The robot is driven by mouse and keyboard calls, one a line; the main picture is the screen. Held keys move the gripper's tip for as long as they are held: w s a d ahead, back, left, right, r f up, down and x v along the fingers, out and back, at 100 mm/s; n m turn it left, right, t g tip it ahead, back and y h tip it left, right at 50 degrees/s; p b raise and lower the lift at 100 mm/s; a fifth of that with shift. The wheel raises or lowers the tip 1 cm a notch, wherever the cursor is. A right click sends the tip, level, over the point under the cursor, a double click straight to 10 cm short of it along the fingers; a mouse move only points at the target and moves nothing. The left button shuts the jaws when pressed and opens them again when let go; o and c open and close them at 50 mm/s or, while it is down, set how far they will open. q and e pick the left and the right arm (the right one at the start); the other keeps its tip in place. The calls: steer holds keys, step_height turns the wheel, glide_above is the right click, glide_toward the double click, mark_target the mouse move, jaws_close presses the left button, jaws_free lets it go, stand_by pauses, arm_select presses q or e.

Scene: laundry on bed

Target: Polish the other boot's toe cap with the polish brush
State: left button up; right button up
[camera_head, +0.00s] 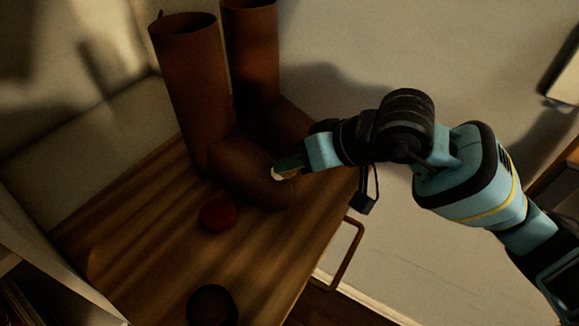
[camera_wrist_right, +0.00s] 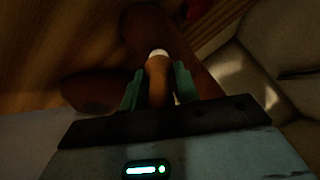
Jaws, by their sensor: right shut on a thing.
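Two tall brown boots stand upright side by side on a wooden bench top. The near boot (camera_head: 190,95) has its toe cap (camera_head: 262,186) pointing right and toward me. The other boot (camera_head: 252,55) stands behind it, its toe partly hidden by the near boot and my arm. My right gripper (camera_head: 290,163) is shut on the polish brush (camera_wrist_right: 157,80), which has a tan handle and a pale tip. The brush's pale end (camera_head: 280,173) is at the near boot's toe, apparently touching it; exact contact is unclear. My left gripper is out of view.
A round red thing (camera_head: 219,213) lies on the bench top (camera_head: 150,240) beside the near boot. A dark round thing (camera_head: 212,305) is at the front. A bar-like handle (camera_head: 347,255) sticks out at the bench's right edge. A pale wall stands behind.

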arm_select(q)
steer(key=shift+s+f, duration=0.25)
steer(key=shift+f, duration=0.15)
arm_select(e)
steer(key=shift+w+d, duration=0.4)
steer(key=shift+w, duration=0.15)
steer(key=shift+s+a, duration=0.6)
steer(key=shift+s, duration=0.2)
steer(key=shift+s+a, duration=0.6)
steer(key=shift+s, duration=0.15)
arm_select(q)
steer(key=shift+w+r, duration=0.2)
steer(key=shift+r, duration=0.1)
arm_select(e)
steer(key=shift+a, duration=0.1)
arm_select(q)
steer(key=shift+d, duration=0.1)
arm_select(e)
steer(key=shift+w+d+f+b, duration=0.15)
steer(key=shift+w+d+b, duration=0.45)
steer(key=shift+w+d, duration=0.4)
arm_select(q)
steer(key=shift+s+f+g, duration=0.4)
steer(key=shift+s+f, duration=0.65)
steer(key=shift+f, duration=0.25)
arm_select(e)
steer(key=shift+w+d, duration=0.3)
steer(key=shift+w, duration=0.25)
